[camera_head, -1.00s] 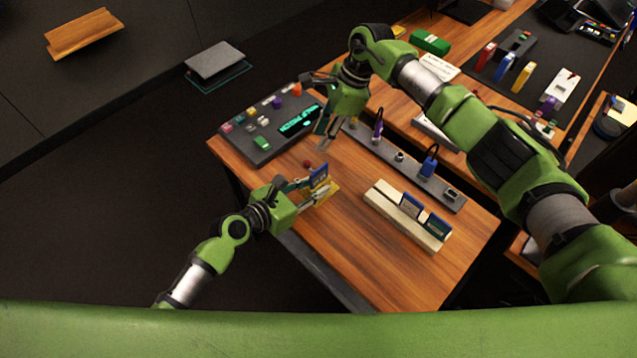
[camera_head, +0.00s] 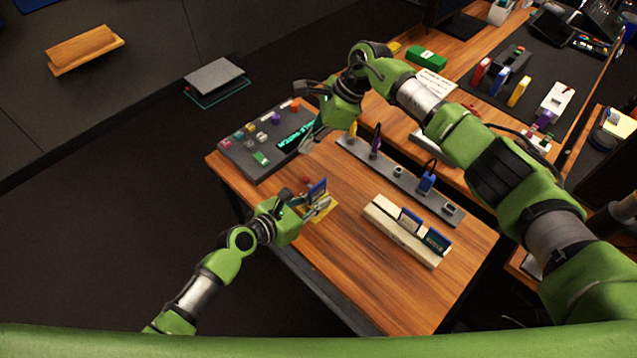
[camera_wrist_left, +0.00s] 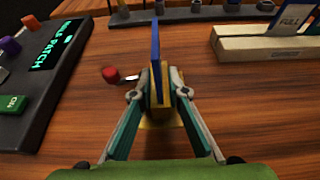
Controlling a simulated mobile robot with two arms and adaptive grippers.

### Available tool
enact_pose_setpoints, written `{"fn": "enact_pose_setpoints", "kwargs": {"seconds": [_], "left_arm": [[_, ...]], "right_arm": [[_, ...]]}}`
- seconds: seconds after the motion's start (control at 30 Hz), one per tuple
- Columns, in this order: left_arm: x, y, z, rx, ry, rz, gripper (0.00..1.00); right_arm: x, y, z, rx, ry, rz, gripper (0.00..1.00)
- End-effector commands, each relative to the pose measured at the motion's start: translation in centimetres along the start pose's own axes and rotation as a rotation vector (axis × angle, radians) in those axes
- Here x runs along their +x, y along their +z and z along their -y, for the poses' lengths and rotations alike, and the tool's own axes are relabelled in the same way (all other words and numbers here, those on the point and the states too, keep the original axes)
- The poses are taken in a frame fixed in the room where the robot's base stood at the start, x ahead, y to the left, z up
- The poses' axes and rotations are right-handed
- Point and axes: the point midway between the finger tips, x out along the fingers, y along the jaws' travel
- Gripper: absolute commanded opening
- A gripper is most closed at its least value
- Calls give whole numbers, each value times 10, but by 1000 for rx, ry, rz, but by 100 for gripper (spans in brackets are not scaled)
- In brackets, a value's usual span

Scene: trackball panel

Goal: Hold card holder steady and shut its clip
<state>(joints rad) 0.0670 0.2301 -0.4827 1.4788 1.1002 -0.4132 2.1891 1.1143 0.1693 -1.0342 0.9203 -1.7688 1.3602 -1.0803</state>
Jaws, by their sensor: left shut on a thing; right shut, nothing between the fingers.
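The card holder (camera_head: 329,207) is a small yellow stand on the wooden table, with a blue card (camera_head: 317,189) upright in it. In the left wrist view the yellow holder (camera_wrist_left: 159,121) stands between my fingers, with the blue card (camera_wrist_left: 155,45) seen edge-on above. My left gripper (camera_wrist_left: 160,92) is shut on the card holder; it also shows low in the head view (camera_head: 315,205). A red knob (camera_wrist_left: 111,75) on a thin metal lever, apparently the clip, sticks out to the holder's left. My right gripper (camera_head: 307,145) is shut and empty, above the table near the button panel.
A dark panel (camera_head: 240,155) with coloured buttons and a green-lit display stands at the table's left. A grey strip with plugs (camera_head: 398,172) runs along the back. A cream rack (camera_head: 385,225) holds two cards at right. The front middle is clear.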

Motion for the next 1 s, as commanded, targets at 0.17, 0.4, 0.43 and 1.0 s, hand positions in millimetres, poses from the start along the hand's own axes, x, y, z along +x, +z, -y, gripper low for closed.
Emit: {"fn": "enact_pose_setpoints", "kwargs": {"seconds": [0.17,0.4,0.43,1.0], "left_arm": [[0,0,0,0,0,0,0],[0,0,0,0,0,-1,0],[0,0,0,0,0,-1,0],[0,0,0,0,0,-1,0]], "right_arm": [[-20,76,30,173,-95,373,0],[-109,143,101,573,-218,935,0],[-122,144,111,633,-229,1000,0],[-226,-65,234,2123,-251,1830,0]]}}
